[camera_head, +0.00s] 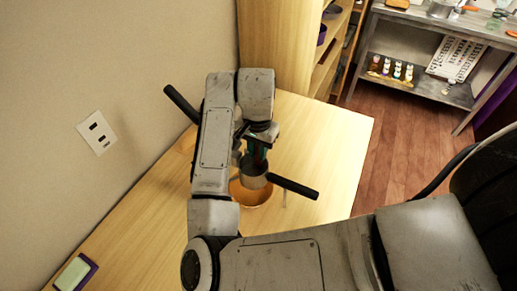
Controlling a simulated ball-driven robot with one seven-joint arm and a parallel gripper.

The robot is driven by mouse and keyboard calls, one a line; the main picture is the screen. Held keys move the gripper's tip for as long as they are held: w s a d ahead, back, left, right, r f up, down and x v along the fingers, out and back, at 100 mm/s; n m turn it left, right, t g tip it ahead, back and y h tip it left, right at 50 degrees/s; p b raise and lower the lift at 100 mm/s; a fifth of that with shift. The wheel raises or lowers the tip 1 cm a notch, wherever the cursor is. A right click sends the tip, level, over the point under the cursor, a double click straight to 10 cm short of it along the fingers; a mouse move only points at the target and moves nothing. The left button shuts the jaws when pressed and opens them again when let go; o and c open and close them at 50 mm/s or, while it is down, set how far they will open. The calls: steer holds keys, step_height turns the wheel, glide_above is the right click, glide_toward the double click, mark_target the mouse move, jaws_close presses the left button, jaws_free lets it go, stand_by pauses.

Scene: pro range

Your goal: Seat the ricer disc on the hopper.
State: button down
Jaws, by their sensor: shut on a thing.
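My gripper (258,155) points down over the wooden table, just above a grey metal cup-like part (254,176) that looks like the ricer hopper. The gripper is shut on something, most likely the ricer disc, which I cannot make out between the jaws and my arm. I cannot tell whether it touches the hopper rim. A black handle (292,186) sticks out to the right of the hopper. Another black handle (180,103) shows at the upper left, partly behind my arm. An orange bowl (250,194) sits below the hopper, partly covered by it.
The wooden table (325,140) is clear to the right. A purple-edged pale green block (75,273) lies at the lower left. Wooden shelves (270,40) and a metal rack (415,85) stand behind.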

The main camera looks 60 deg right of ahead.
steer(key=shift+s+f, duration=0.2)
steer(key=shift+f, duration=0.75)
steer(key=shift+w+r+p, duration=0.15)
steer(key=shift+r+p, duration=1.1)
steer(key=shift+w+r+p, duration=0.1)
steer(key=shift+r+p, duration=3.4)
steer(key=shift+r, duration=1.75)
